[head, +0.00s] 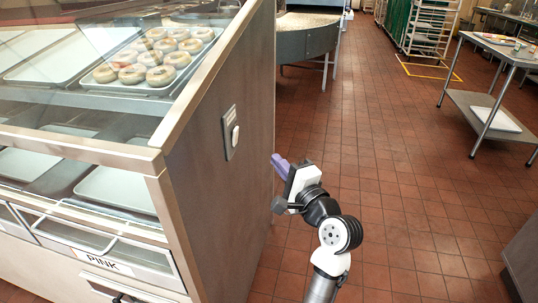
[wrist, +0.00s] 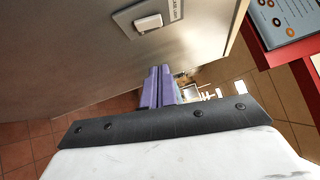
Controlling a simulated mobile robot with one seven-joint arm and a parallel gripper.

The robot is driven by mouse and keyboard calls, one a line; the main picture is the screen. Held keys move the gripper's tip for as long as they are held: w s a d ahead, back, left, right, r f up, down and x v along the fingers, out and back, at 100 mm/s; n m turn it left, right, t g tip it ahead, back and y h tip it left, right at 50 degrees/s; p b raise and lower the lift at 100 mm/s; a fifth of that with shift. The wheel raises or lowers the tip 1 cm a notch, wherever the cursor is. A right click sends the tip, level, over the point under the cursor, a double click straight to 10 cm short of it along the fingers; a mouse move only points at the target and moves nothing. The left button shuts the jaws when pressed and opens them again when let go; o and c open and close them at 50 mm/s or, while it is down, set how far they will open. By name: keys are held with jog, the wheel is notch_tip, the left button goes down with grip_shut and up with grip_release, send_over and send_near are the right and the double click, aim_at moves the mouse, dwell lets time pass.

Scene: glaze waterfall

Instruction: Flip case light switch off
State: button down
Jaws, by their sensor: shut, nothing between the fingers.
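The case light switch (head: 235,134) is a white rocker on a grey plate, set in the side panel of the display case (head: 200,150). In the wrist view the switch (wrist: 148,24) is near the top, with a small label beside it whose text is partly cut off. My gripper (head: 280,165), with purple fingers, is right of the switch plate in the head view and apart from it. In the wrist view my gripper (wrist: 159,85) has its two fingers together with nothing between them. The fingertips are below the switch in that view and do not cover it.
A tray of doughnuts (head: 103,101) sits inside the glass case. A round-ended metal machine (head: 308,40) stands behind. A steel table (head: 490,95) and a wheeled rack (head: 420,25) are at the right. The tiled floor (head: 400,180) right of my arm is clear.

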aim_at(238, 129)
jog(key=w+a+r+p, duration=0.1)
jog(key=w+a+p, duration=0.2)
jog(key=w+a, duration=0.4)
jog(key=shift+w+a+r, duration=0.3)
jog(key=shift+w, duration=0.5)
jog(key=shift+r, duration=0.1)
jog(key=shift+w+a+r+n+p, duration=0.15)
jog(key=shift+r+n+p, duration=0.15)
jog(key=shift+p, duration=0.55)
jog(key=shift+f, duration=0.25)
jog(key=shift+g, duration=0.3)
